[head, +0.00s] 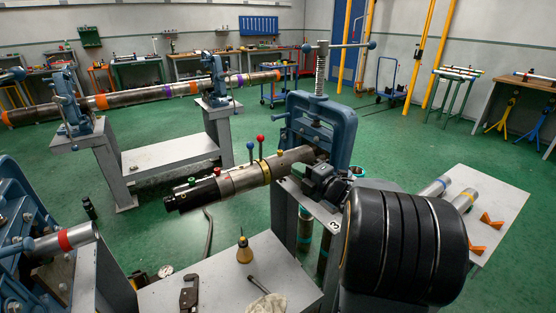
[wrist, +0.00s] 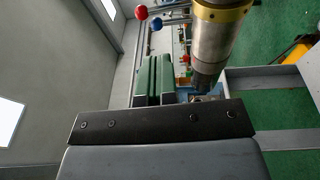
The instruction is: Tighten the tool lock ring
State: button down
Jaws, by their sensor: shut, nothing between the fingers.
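The tool is a grey metal cylinder (head: 236,181) with a black end, clamped in a blue vise (head: 335,125). It lies roughly level and points left. A gold ring (head: 264,172) goes around it near the vise; I cannot tell if this is the lock ring. The ring also shows at the top of the wrist view (wrist: 222,12). Levers with a red ball (head: 260,139) and a blue ball (head: 250,146) stand up beside it. My gripper (head: 308,172) is beside the tool, near the vise. In the wrist view its green fingers (wrist: 157,75) are shut and empty, left of the cylinder.
A grey bench (head: 205,275) below the tool holds a yellow-tipped bottle (head: 244,251), a wrench (head: 189,290) and a rag. A white table (head: 495,200) with metal pipes and orange wedges stands at right. A long pipe (head: 135,95) rests in vises at back left. Green floor lies between.

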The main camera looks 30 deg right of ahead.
jog(key=p, duration=0.1)
send_over(265, 164)
jog(key=s, duration=0.1)
jog(key=shift+s+d+r, duration=0.1)
jog(key=shift+s+r, duration=0.05)
jog(key=shift+r, duration=0.25)
jog(key=shift+r+p, duration=0.1)
jog(key=shift+p, duration=0.3)
jog(key=w+r+g+p, duration=0.1)
jog(key=p, duration=0.2)
jog(key=shift+w, duration=0.1)
jog(key=w+g+p, duration=0.1)
jog(key=p, duration=0.2)
jog(key=w+g+p, duration=0.1)
jog(key=p, duration=0.2)
jog(key=shift+a+r+h, duration=0.2)
jog(key=shift+r+h, duration=0.15)
jog(key=shift+h, duration=0.05)
jog(key=g+p, duration=0.1)
jog(key=p, duration=0.1)
jog(key=w+g+p, duration=0.1)
jog(key=p, duration=0.1)
jog(key=shift+w+a+f+m, duration=0.1)
jog(key=shift+w+f+m, duration=0.15)
jog(key=shift+f+m, duration=0.05)
jog(key=shift+w+f+p, duration=0.35)
jog(key=shift+w+f, duration=0.15)
jog(key=shift+w, duration=0.15)
